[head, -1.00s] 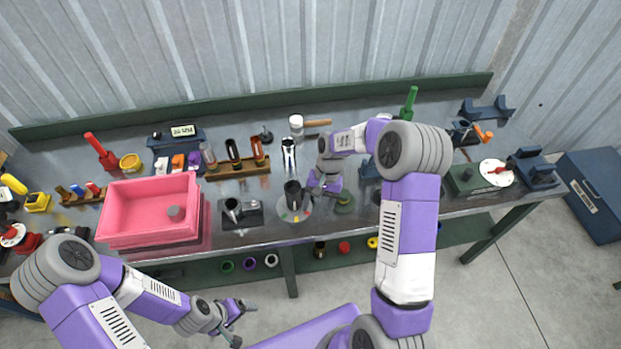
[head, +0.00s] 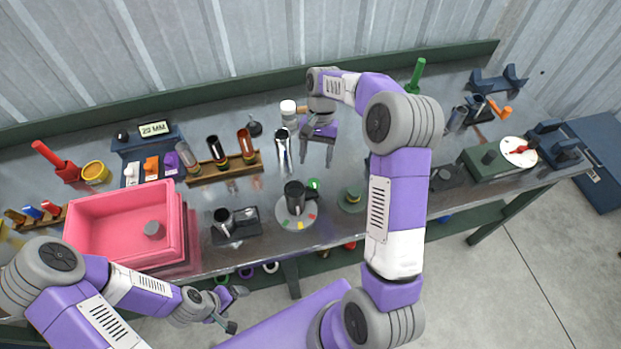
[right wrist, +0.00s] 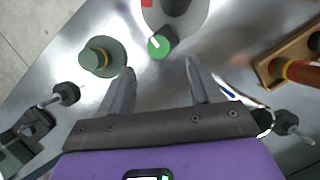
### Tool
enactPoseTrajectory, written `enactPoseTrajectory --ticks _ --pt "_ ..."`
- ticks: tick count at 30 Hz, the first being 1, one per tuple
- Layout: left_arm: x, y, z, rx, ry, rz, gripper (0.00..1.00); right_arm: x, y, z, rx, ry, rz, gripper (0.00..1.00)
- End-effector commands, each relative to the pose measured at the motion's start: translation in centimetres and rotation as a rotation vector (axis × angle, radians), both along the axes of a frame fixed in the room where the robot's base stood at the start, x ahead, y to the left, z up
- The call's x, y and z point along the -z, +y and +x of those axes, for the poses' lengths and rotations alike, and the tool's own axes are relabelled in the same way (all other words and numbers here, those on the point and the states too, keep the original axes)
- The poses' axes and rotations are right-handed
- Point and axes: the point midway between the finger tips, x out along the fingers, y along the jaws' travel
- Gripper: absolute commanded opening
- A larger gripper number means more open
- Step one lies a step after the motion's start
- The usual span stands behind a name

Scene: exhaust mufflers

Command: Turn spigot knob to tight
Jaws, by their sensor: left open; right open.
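A round pale plate (head: 283,216) near the bench's front edge carries red, yellow and green patches and an upright dark, hollow cylinder (head: 294,196). The green patch (head: 313,184) is on the plate's far right side. In the right wrist view a small dark piece with a white mark overlaps the green patch (right wrist: 157,48). I cannot tell for sure which part is the spigot knob. My right gripper (head: 316,165) is open and empty, behind and above the plate; its fingers (right wrist: 158,68) point toward the green patch. My left gripper (head: 236,308) is open and empty before the bench.
A green hat-shaped piece (head: 351,200) stands right of the plate. A dark fixture (head: 236,224) and a pink bin (head: 90,218) are to the left. A chrome tube (head: 282,147) and a wooden rack (head: 215,173) stand behind. A dial box (head: 489,160) is at right.

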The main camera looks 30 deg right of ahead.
Motion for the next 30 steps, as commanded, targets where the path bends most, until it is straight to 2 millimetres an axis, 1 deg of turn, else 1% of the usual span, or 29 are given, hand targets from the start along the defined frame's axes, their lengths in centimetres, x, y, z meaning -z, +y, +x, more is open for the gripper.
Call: enactPoseTrajectory --ticks 5,12,15,19,26,29,30 --pt "0.4 0.0 0.0 0.000 0.001 0.000 0.87 2.0 0.5 -0.7 0.000 0.002 0.001 0.63" --pt "1.0 0.0 0.0 0.000 0.000 0.000 0.87 5.4 1.5 -1.8 -0.003 0.002 0.000 0.63" --pt "1.1 0.0 0.0 0.000 0.000 0.000 0.87 6.3 1.7 -2.1 -0.001 0.002 0.001 0.63" --pt "1.1 0.0 0.0 0.000 0.000 0.000 0.87 6.8 1.8 -2.2 0.000 -0.001 0.001 0.63" --pt "1.1 0.0 0.0 0.000 0.000 0.000 0.87 6.8 1.9 -2.2 0.000 0.000 0.000 0.63" --pt "1.1 0.0 0.0 0.000 0.000 0.000 0.87 6.8 1.9 -2.2 0.000 0.000 0.000 0.50" --pt "1.1 0.0 0.0 0.000 0.000 0.000 0.87 6.8 1.9 -2.2 0.000 0.000 0.000 0.43"
